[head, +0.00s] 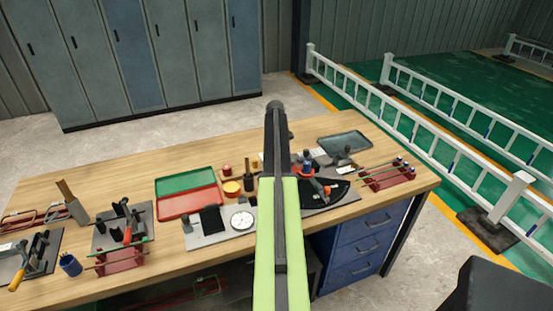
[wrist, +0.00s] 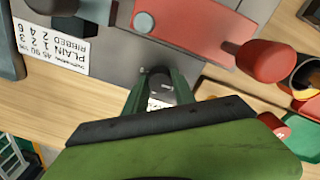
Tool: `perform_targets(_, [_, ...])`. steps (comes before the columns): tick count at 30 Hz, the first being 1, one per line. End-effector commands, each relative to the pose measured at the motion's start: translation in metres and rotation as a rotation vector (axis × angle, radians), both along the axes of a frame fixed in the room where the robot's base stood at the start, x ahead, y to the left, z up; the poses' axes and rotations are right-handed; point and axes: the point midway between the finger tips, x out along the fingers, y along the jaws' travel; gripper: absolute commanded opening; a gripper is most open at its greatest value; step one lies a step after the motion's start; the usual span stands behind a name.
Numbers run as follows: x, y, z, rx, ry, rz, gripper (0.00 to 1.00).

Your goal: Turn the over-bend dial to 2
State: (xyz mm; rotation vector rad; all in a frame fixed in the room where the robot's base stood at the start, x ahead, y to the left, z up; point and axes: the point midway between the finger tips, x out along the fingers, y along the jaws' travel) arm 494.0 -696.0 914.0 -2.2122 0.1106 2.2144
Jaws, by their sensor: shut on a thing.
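The over-bend dial (wrist: 160,84) is a small dark knob at the edge of a grey plate, in the middle of the wrist view. My gripper (wrist: 160,90) has its two green fingers on either side of the knob, shut on it. Part of a white marked scale (wrist: 154,103) shows between the fingers; its figures are too small and covered to read. In the head view my arm hides the dial and gripper.
A red bender arm (wrist: 200,30) with a red handle (wrist: 268,60) lies close to the fingers. In the head view, a red tray (head: 189,202), a white round gauge (head: 242,220) and a rack with bars (head: 388,177) stand on the wooden bench (head: 110,190).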

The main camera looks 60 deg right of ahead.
Motion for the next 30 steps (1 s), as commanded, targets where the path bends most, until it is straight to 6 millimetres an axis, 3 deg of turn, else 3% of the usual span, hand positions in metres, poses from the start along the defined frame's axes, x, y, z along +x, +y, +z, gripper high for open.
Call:
perform_targets(11, [0.0008,0.0002,-0.0001,-0.001,0.001,-0.174,0.0])
perform_targets(30, [0.0028,0.0007,0.0,-0.001,-0.001,-0.755,0.0])
